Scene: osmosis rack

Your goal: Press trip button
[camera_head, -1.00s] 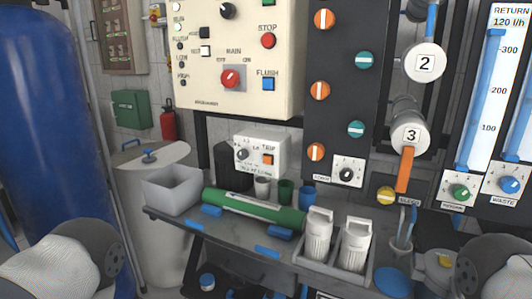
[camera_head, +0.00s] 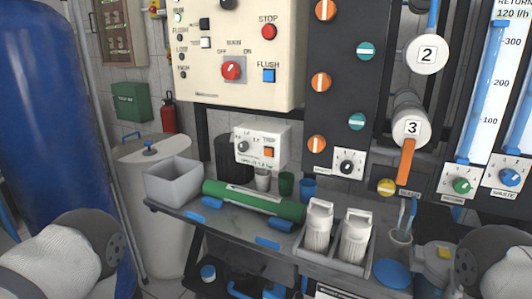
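The trip button is a small orange square (camera_head: 269,152) on a white box (camera_head: 258,146) labelled TRIP, which also carries a dark knob at its left. The box is below the large cream control panel (camera_head: 235,55), behind the shelf. Nothing blocks the button from view. My two arms show only as rounded white and dark links at the lower left and lower right corners. Neither gripper is in the picture.
A grey shelf (camera_head: 232,226) holds a grey bin (camera_head: 172,182), a green cylinder (camera_head: 253,200), small cups (camera_head: 286,184) and two white bottles (camera_head: 318,228) in a tray. A blue tank (camera_head: 45,110) stands left. An orange-handled valve (camera_head: 405,160) juts out at right.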

